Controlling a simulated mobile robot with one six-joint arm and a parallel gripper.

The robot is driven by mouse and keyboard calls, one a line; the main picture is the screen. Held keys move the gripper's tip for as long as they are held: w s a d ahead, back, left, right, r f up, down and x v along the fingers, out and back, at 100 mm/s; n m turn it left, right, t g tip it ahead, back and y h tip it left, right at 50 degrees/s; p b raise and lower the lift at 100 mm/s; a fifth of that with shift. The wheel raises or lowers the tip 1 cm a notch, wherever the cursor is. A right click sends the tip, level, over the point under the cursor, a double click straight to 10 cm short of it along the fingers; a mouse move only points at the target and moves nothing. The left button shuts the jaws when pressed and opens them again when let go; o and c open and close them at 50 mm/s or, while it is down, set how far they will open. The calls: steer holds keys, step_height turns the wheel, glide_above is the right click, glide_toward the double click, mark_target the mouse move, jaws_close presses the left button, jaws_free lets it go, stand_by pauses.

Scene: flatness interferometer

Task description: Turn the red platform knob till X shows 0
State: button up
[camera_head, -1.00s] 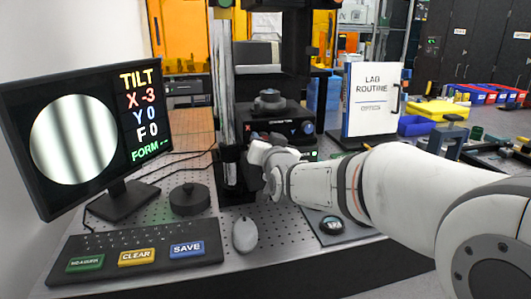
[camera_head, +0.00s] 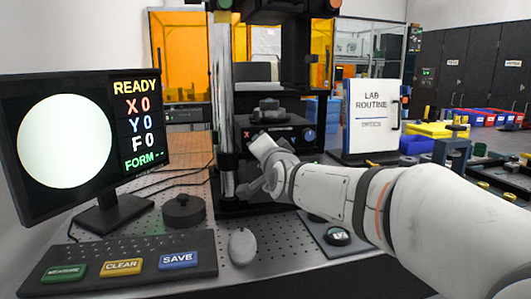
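The monitor (camera_head: 65,145) at the left reads READY, with X 0 in red, Y 0 in blue and F 0 in white. Its round picture is plain pale white, without stripes. The dark platform unit (camera_head: 282,130) of the interferometer stands behind the end of my arm. A small red mark shows at the left of its front and a blue knob (camera_head: 308,133) at the right. The red knob itself is not clearly seen; my wrist seems to cover it. My gripper (camera_head: 262,145) is at the left front of the platform, its fingers hidden or too small to tell.
A keyboard with green, CLEAR and SAVE keys (camera_head: 122,266), a grey mouse (camera_head: 242,246) and a dark round puck (camera_head: 184,210) lie on the perforated table. A LAB ROUTINE board (camera_head: 372,115) stands right of the platform. A tall metal post (camera_head: 222,90) rises at its left.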

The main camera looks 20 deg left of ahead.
stand_by(0.3)
steer(key=o, duration=1)
steer(key=shift+v, duration=3.9)
